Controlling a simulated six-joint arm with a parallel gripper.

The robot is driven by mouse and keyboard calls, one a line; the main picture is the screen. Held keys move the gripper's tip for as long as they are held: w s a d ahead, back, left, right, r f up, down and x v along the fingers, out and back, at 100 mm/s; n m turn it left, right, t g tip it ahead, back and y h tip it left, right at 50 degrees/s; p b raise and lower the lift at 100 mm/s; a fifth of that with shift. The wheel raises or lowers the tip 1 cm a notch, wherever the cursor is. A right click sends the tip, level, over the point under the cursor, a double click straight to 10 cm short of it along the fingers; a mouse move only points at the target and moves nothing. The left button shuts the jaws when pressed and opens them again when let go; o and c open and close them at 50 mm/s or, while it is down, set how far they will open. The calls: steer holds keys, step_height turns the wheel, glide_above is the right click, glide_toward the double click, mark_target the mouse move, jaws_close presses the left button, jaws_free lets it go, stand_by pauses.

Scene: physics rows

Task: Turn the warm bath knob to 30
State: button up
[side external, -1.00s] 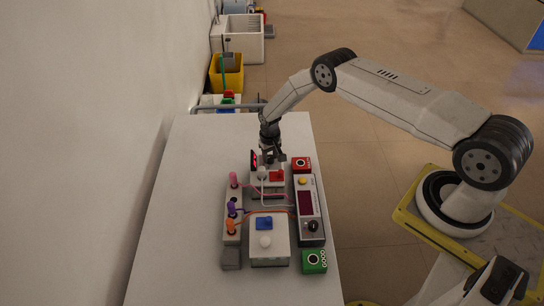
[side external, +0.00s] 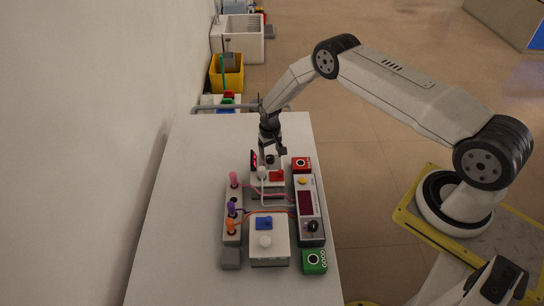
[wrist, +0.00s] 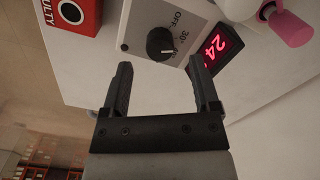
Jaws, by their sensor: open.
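The warm bath knob (wrist: 160,43) is round and black, on a pale panel marked OFF and 30 in the wrist view. It also shows as a small dark disc in the side view (side external: 270,159). A white mark shows at its lower right edge; I cannot tell its exact setting. A display (wrist: 216,47) beside it glows a red 24. My gripper (wrist: 163,72) is open and empty, its fingertips apart from the knob and short of it. In the side view my gripper (side external: 272,150) hangs just above the knob's box.
A red box labelled FAULTY (wrist: 71,14) stands beside the panel. Pink, purple and orange plugs (side external: 231,208) with wires, a long unit with a dark red screen (side external: 306,203) and a green box (side external: 314,261) crowd the near side. The table's far end (side external: 215,128) is clear.

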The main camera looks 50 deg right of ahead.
steer(key=shift+r, duration=2.4)
steer(key=shift+r, duration=0.1)
steer(key=shift+r, duration=0.2)
step_height(320, 180, up, 9)
glide_above(270, 157)
steer(key=s+a, duration=0.2)
steer(key=s+a+r+n+t, duration=0.1)
steer(key=s+a+r+n, duration=0.15)
steer(key=s+r, duration=0.45)
steer(key=s+a+r, duration=0.1)
steer(key=s+r, duration=0.3)
steer(key=s, duration=0.4)
steer(key=s+a+r+t, duration=0.1)
steer(key=s+a+r, duration=0.1)
steer(key=s+r, duration=0.3)
steer(key=s, duration=0.3)
steer(key=shift+a+n+t, duration=0.3)
steer(key=shift+n, duration=0.05)
